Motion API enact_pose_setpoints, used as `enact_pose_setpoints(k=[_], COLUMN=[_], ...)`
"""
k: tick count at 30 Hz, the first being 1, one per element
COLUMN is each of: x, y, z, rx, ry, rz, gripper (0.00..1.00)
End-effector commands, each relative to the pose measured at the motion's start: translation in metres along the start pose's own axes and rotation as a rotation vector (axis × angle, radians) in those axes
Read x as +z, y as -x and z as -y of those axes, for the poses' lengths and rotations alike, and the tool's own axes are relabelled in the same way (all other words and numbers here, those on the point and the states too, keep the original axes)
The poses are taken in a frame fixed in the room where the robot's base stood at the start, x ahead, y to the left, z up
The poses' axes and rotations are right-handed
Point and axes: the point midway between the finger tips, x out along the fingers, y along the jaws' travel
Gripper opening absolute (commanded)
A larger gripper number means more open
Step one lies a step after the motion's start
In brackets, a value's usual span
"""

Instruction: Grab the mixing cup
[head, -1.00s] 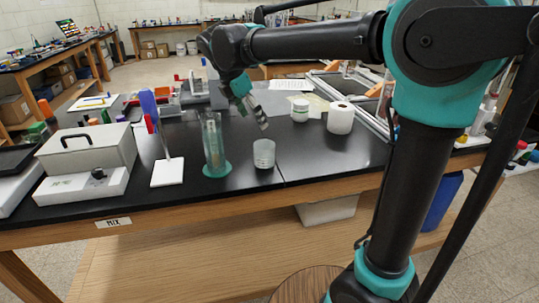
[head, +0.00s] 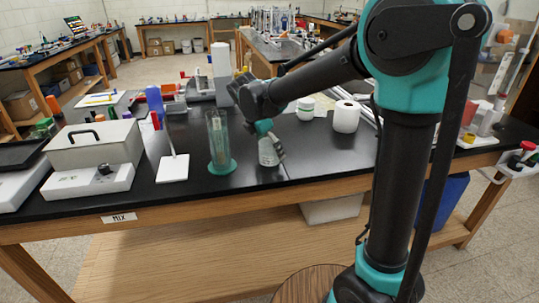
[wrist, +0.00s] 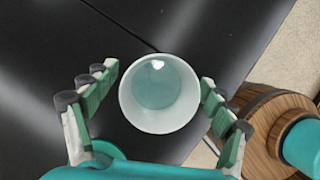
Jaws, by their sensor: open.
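The mixing cup (wrist: 160,118) is a small translucent white cup. It stands upright on the black bench top. My gripper is open and not closed on the cup.
A clear cylinder on a green base (head: 218,145) stands just left of the cup. A white stand with a rod (head: 173,168) is further left. The bench's front edge (head: 240,202) is close.

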Motion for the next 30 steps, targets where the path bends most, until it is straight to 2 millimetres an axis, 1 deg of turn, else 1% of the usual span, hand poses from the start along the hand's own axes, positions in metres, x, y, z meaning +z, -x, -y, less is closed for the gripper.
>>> enact_pose_setpoints(k=[1,4,12,14,23,30], x=[0.001,0.001,0.001,0.001,0.001,0.001], y=[-0.007,-0.016,-0.019,-0.019,-0.019,-0.019], z=[0.000,0.000,0.000,0.000,0.000,0.000], rx=[-0.001,-0.001,0.000,0.000,0.000,0.000], ry=[-0.002,-0.002,-0.001,-0.001,-0.001,-0.001], rz=[0.000,0.000,0.000,0.000,0.000,0.000], gripper=[0.83,0.83,0.83,0.77,0.40,0.39])
